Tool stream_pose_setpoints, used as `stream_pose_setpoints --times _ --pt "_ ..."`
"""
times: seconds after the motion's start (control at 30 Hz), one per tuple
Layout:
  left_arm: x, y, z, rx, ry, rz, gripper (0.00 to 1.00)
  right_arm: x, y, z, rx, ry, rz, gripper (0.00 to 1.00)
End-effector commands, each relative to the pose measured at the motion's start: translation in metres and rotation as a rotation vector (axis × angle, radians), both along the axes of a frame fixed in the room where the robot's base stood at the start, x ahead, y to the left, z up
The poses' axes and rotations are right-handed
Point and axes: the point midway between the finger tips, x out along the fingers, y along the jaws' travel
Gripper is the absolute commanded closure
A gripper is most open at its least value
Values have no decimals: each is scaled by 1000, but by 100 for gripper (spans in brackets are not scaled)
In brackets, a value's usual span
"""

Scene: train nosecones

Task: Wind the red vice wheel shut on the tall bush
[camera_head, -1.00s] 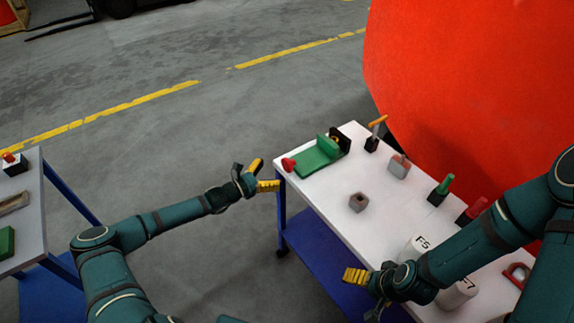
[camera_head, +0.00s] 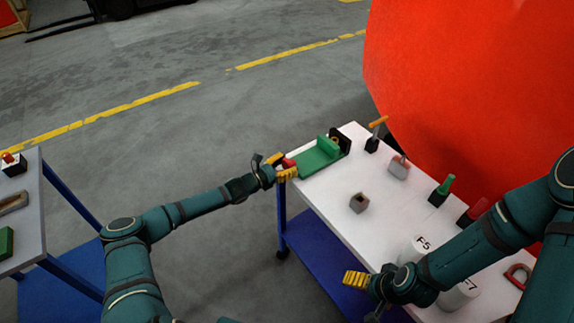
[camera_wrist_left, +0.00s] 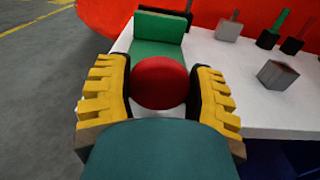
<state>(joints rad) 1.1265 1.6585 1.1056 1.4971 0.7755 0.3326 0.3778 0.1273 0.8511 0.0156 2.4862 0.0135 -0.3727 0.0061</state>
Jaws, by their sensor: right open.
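The green vice (camera_head: 318,158) sits at the table's far left corner, with a green upright jaw and a dark end plate (camera_head: 342,137). A small brass-coloured piece (camera_head: 334,139), perhaps the bush, shows between them; its contact with the jaws is unclear. The red vice wheel (camera_head: 289,163) is at the near end. My left gripper (camera_head: 281,167) has one yellow finger on each side of the wheel. The left wrist view shows the wheel (camera_wrist_left: 160,82) close to both dark pads; contact is unclear. My right gripper (camera_head: 362,281) is open and empty by the table's front edge.
On the white table (camera_head: 330,195) stand a grey hollow block (camera_head: 359,203), an orange-topped tool (camera_head: 376,133), a grey block (camera_head: 398,167), a green-handled piece (camera_head: 441,190) and white cylinders (camera_head: 420,247). A large red body (camera_head: 470,80) rises behind. Another table stands far left.

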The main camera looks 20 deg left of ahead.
Motion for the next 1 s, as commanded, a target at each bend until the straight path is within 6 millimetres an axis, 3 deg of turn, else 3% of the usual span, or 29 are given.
stream_pose_setpoints --times 0.2,0.57,0.87,0.9,1.0 --pt "0 0 1 21 -16 0 79 1 0 2 0 -1 0 11" --pt "-1 -2 1 244 -191 -1 79 4 -1 15 -2 -9 -7 11" --pt "-1 -2 1 257 -204 -1 80 4 -1 15 -1 -9 -7 11" --pt "-1 -2 1 256 -205 -1 38 4 -1 15 -1 -9 -7 11" --pt "-1 -2 1 256 -203 -1 11 4 -1 15 -1 -9 -7 11"
